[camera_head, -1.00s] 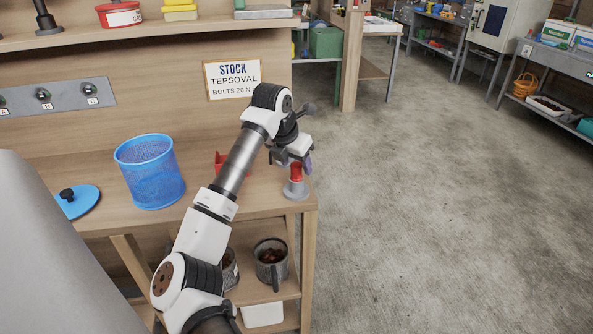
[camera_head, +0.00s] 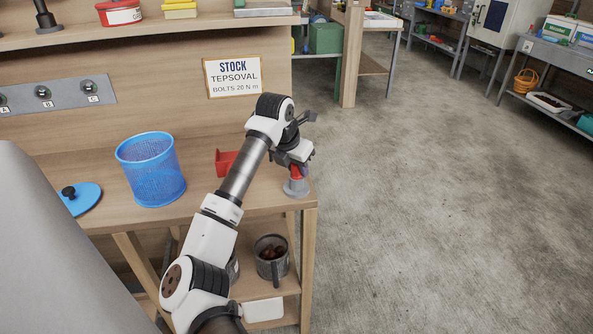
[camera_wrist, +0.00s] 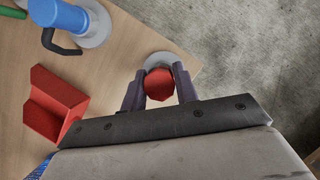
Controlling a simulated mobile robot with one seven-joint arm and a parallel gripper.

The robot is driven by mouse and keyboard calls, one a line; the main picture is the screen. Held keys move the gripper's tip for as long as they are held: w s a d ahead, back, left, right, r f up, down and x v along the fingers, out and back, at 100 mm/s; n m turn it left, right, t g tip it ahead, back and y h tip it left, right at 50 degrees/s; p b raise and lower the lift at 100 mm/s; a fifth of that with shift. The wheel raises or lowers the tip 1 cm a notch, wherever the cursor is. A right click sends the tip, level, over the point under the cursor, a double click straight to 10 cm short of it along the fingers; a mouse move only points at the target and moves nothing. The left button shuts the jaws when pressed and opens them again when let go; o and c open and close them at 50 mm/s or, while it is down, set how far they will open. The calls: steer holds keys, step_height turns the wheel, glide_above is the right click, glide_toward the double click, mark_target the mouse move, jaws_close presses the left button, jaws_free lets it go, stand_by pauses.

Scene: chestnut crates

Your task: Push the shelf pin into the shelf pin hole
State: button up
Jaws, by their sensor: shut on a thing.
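My gripper (camera_head: 297,165) is at the right end of the wooden bench in the head view. In the wrist view its two dark fingers (camera_wrist: 158,84) are shut on a red faceted piece (camera_wrist: 159,86). The red piece also shows in the head view (camera_head: 295,172), upright at a round grey base (camera_head: 296,188) on the bench. The grey base shows past the piece in the wrist view (camera_wrist: 160,58). I cannot tell whether the red piece is the shelf pin, and I cannot make out a shelf pin hole.
A red angular block (camera_wrist: 58,103) lies left of my gripper. A blue piece with a dark hook (camera_wrist: 60,14) stands on another grey disc farther off. A blue mesh basket (camera_head: 151,172) and blue lid (camera_head: 81,199) are at the left. The bench's right edge is close.

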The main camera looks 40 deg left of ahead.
steer(key=shift+r, duration=0.15)
step_height(320, 180, up, 20)
steer(key=b, duration=0.3)
stand_by(0.4)
